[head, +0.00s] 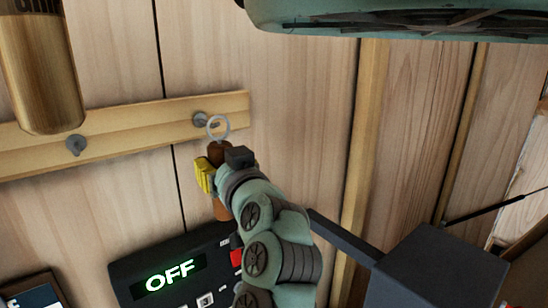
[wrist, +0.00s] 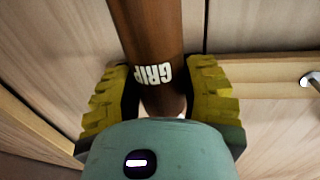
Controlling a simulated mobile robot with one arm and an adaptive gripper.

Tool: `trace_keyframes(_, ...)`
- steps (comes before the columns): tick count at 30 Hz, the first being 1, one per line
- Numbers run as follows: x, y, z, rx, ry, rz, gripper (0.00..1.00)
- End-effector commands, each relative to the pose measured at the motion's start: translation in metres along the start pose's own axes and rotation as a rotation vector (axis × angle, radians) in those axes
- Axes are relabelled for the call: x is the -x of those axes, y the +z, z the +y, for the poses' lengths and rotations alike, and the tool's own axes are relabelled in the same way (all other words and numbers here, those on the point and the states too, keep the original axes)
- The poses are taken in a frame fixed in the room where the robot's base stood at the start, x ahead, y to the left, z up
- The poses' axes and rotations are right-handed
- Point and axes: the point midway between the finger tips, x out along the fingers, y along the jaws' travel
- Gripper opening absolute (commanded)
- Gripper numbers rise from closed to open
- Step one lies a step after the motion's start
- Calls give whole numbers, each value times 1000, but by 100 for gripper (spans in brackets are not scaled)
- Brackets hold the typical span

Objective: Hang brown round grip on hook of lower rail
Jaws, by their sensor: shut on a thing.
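The brown round grip (wrist: 146,45) carries white "GRIP" lettering and stands between my gripper's yellow fingers in the wrist view. In the head view the grip (head: 221,208) is partly hidden behind my gripper (head: 207,177), which is shut on it. A metal ring (head: 218,127) shows at the grip's upper end. The ring appears beside or over the right hook (head: 201,119) of the wooden lower rail (head: 140,122); I cannot tell if it is around the hook. Another hook (head: 76,145) on the rail is bare. A hook (wrist: 309,80) shows at the right in the wrist view.
A large brown cylinder (head: 38,75) hangs at the upper left, overlapping the rail. A dark panel (head: 180,275) reading "OFF" is below. A green object (head: 400,18) overhangs the top right. The wood wall right of the rail is bare.

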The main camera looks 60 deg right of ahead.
Motion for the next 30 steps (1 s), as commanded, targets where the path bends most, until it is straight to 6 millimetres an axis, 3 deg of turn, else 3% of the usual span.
trace_keyframes(17, -29, 10, -5, 2, -3, 2, 3)
trace_keyframes(30, -32, 11, -6, 1, -2, 0, 3)
